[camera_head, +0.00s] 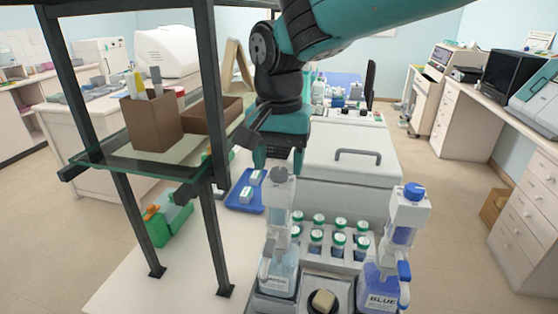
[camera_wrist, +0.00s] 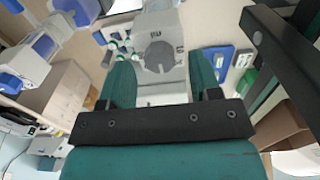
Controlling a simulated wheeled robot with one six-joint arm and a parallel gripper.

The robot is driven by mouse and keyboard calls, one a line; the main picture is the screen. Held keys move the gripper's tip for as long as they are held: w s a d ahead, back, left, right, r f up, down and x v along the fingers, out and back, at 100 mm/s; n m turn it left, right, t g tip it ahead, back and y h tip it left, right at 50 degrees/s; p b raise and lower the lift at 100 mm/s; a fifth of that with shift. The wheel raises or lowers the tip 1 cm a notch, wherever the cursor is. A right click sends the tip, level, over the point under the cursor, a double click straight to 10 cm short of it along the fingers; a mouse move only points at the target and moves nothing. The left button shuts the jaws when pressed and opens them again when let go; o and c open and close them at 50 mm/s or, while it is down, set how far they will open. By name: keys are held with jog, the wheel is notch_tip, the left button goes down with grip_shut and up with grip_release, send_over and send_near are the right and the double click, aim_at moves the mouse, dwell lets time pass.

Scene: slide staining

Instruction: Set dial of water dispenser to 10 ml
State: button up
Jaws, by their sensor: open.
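The water dispenser (camera_head: 280,230) is a clear bottle with a pale, grey-white head and a grey dial (camera_head: 279,174) on top; it stands upright at the front middle. In the wrist view the dispenser (camera_wrist: 158,20) and its round grey dial (camera_wrist: 160,55) appear ahead of my gripper. My gripper (camera_wrist: 162,78) is open, with one teal finger on each side of the dial in that view. In the head view my gripper (camera_head: 278,160) is just above and behind the dial. I see no contact with the dial. The dial's setting is too small to read.
A blue dispenser (camera_head: 404,235) labelled BLUE stands to the right. Several green-capped bottles (camera_head: 338,238) stand in a rack between them. A dark-framed glass shelf (camera_head: 110,160) rises close on the left. A white lidded box (camera_head: 350,175) is behind. A blue tray (camera_head: 240,200) lies left.

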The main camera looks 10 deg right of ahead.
jog(key=shift+f, duration=0.75)
jog(key=c, duration=0.9)
